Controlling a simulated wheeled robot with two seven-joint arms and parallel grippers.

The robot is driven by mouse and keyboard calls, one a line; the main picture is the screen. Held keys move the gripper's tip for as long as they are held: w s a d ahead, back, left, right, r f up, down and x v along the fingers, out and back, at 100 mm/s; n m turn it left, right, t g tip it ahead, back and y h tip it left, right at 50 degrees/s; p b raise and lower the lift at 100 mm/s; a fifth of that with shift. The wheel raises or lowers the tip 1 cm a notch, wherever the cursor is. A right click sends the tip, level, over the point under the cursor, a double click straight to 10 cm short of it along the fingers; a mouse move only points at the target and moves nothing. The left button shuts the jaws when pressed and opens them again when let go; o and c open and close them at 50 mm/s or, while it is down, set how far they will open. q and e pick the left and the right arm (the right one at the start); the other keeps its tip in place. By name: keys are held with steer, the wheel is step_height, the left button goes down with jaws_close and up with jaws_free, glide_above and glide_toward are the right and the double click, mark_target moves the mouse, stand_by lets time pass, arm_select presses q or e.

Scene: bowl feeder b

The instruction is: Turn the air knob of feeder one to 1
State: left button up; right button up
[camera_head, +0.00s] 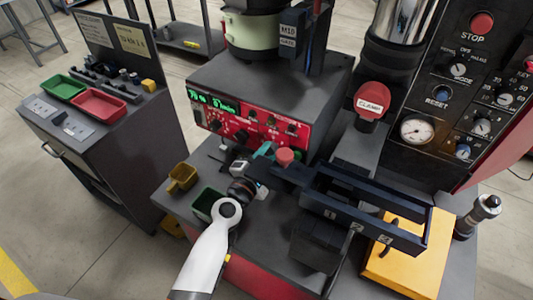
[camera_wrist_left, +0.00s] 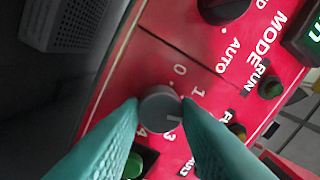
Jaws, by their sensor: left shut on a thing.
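The grey air knob (camera_wrist_left: 158,112) sits on the red control panel (camera_wrist_left: 215,62) in the left wrist view. Printed 0, 1, 3 and 4 show around it. My left gripper (camera_wrist_left: 161,106) is shut on the knob, one teal fingertip on each side. In the head view the left gripper (camera_head: 264,151) is at the lower part of the feeder's red panel (camera_head: 259,124), and the knob itself is hidden or too small there. My right gripper is not in view.
A black MODE knob (camera_wrist_left: 222,8) is close by on the panel. A red-topped CLAMP button (camera_head: 371,96) and a dark rail frame (camera_head: 365,205) stand to the right. A green bin (camera_head: 206,203) and a yellow bin (camera_head: 182,177) are left of the arm.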

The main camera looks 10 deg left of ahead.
arm_select(q)
steer(key=n+p, duration=0.1)
steer(key=n, duration=0.5)
stand_by(0.5)
steer(key=o, duration=1)
steer(key=shift+b+v, duration=1.1)
steer(key=shift+v, duration=4.95)
steer(key=shift+d, duration=0.15)
